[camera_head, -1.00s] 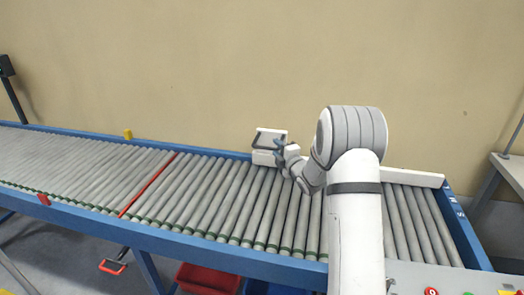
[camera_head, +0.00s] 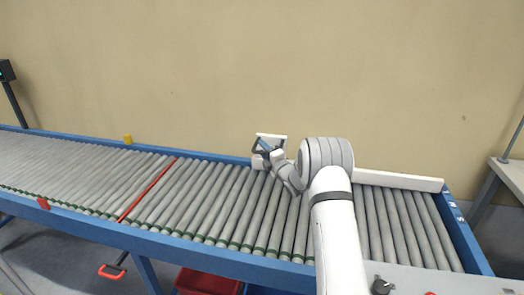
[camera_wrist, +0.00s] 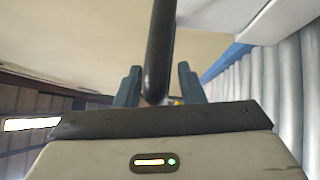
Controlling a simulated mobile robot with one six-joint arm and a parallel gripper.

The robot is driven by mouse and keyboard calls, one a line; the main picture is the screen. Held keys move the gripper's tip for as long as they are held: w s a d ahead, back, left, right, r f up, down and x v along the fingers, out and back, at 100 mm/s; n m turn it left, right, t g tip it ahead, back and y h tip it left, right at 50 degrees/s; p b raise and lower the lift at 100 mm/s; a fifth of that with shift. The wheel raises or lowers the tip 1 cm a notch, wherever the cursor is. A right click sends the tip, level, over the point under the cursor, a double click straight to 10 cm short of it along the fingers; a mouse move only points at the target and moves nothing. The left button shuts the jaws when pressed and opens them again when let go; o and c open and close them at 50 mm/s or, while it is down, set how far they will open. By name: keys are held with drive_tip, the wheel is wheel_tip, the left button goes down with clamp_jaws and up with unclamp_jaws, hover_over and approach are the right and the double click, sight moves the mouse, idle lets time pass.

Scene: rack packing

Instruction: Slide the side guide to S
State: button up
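The side guide is a long white bar (camera_head: 400,180) along the back of the roller conveyor. At its left end stands a white plate (camera_head: 282,138) with a dark handle, partly hidden by my gripper (camera_head: 264,148). In the wrist view the dark handle bar (camera_wrist: 160,45) runs down between the two blue fingers of my gripper (camera_wrist: 158,85). The fingers are apart, with gaps on both sides of the bar. White size marks (camera_head: 454,207) are on the blue frame at the right end; the letters are too small to read surely.
The blue-framed roller conveyor (camera_head: 80,216) is empty of goods. A red roller (camera_head: 150,190) crosses it left of centre. A yellow block (camera_head: 127,139) sits on the back rail and a red one (camera_head: 43,203) on the front. A beige wall (camera_head: 200,70) stands close behind.

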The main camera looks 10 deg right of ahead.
clamp_jaws()
idle(0.4)
